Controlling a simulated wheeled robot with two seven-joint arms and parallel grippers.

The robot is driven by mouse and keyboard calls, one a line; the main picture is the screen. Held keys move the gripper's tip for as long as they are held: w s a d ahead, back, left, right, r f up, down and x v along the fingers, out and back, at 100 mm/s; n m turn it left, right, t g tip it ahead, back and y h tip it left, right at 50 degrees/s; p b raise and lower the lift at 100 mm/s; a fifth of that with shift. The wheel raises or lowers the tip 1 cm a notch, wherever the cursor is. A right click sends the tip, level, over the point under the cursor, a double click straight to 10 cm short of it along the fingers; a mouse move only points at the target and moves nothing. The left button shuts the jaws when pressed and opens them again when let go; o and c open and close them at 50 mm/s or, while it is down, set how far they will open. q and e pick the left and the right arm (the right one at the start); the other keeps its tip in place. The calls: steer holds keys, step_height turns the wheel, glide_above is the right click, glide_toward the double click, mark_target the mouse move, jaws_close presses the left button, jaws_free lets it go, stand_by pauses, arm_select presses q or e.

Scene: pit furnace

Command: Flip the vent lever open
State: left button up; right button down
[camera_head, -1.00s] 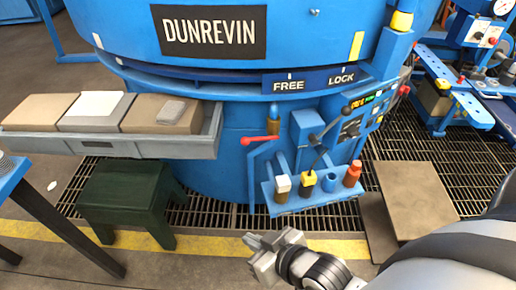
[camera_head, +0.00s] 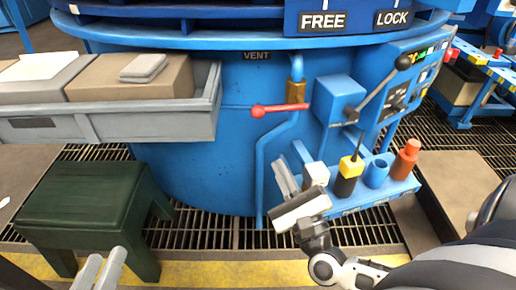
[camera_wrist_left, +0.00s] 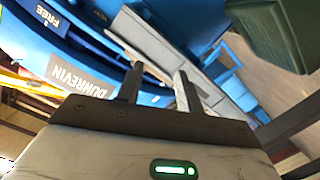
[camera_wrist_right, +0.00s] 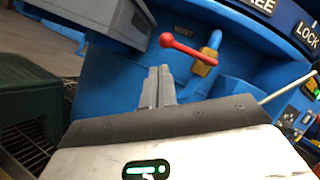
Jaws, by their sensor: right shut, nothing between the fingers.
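The vent lever (camera_head: 282,108) has a red handle with a round knob at its left end. It lies about level and joins a brass valve body (camera_head: 296,90) on a blue pipe, below and right of the VENT label (camera_head: 256,55). In the right wrist view the red lever (camera_wrist_right: 188,46) is ahead of the fingertips, and the brass body (camera_wrist_right: 205,62) is to its right. My right gripper (camera_head: 283,180) is shut and empty, below the lever and apart from it. My left gripper (camera_head: 102,264) is at the bottom left with its two fingers apart, open and empty.
A blue rack (camera_head: 370,195) with a yellow-black tool, a blue cup and an orange-red item stands right of my right gripper. A grey tray (camera_head: 150,120) with blocks juts out at left, above a green stool (camera_head: 85,200). A black-knobbed lever (camera_head: 385,85) sits at right.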

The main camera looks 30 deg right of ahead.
arm_select(q)
steer(key=shift+w+d, duration=0.1)
steer(key=shift+w, duration=0.05)
arm_select(e)
steer(key=shift+w+d+f+m+h, duration=0.2)
steer(key=shift+d+f+m+h, duration=0.15)
steer(key=shift+d+m+h, duration=0.5)
steer(key=shift+a+y, duration=0.1)
steer(key=shift+y, duration=0.15)
arm_select(q)
steer(key=shift+h+b, duration=0.3)
steer(key=shift+b, duration=0.15)
arm_select(e)
steer(key=x, duration=1)
